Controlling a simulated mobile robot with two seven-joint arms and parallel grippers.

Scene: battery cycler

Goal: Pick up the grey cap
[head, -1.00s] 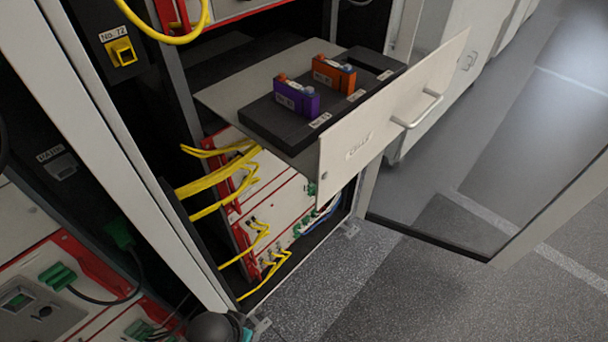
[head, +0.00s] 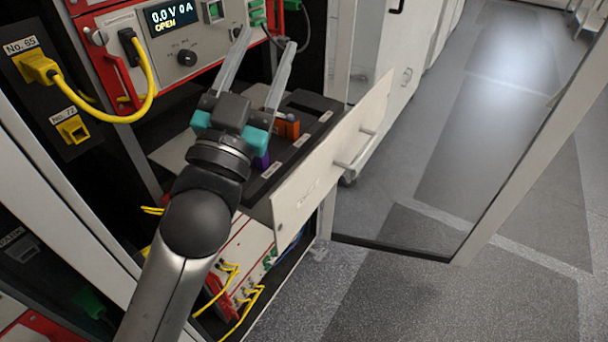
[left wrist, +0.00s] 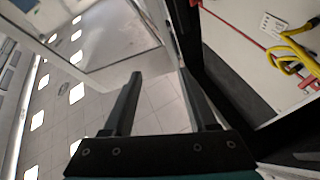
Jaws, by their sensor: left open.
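My left gripper (head: 266,45) is open and empty, above the pulled-out drawer. Its fingers reach up in front of the device panel, and it also shows in the left wrist view (left wrist: 160,74). I cannot clearly make out a grey cap in any view. The orange cell (head: 288,128) sits in the black holder (head: 322,104), with a small blue-grey spot on its top, too small to identify. The purple cell (head: 262,160) is mostly hidden behind my gripper. My right gripper is not in view.
The drawer front (head: 325,165) stands out from the rack. A device (head: 172,17) reading 0.0 V 0 A OPEN is behind my fingers, with green plugs (head: 258,14). A yellow cable (head: 120,118) hangs at left. A glass door (head: 400,170) stands open at right; open floor lies beyond.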

